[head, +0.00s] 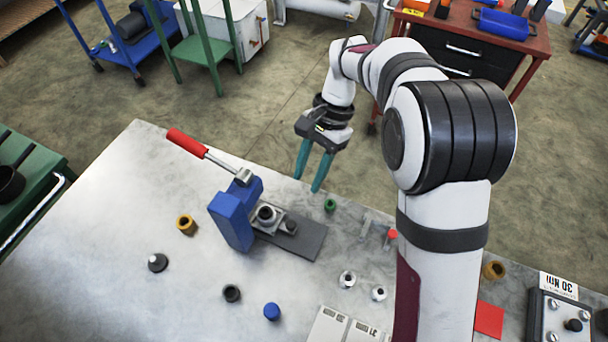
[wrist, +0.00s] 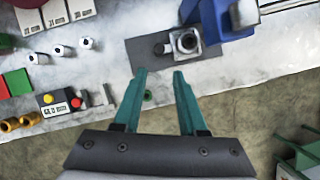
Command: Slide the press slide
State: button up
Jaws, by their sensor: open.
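The press (head: 233,218) is blue, with a red-handled lever (head: 187,143) sticking out to the upper left. Its slide (head: 269,218), a light grey block with a round socket, sits on a dark grey base plate (head: 305,240) to the right of the blue body. In the wrist view the slide (wrist: 185,42) is ahead of the fingertips, beside the blue press body (wrist: 228,18). My gripper (head: 313,170) has teal fingers, is open and empty, and hangs above the table's far edge, apart from the press. In the wrist view my gripper (wrist: 160,78) shows its spread fingers.
A small green part (head: 330,205) stands near the plate, below my fingers. A brass ring (head: 186,224), a dark ring (head: 232,293), a blue cap (head: 272,312) and metal nuts (head: 347,279) are spread over the table (head: 120,250). The table's left front is mostly clear.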

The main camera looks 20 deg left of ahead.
aim_at(292, 224)
jog(key=x, duration=1.3)
jog(key=shift+f, duration=0.3)
jog(key=shift+c, duration=0.2)
grip_shut()
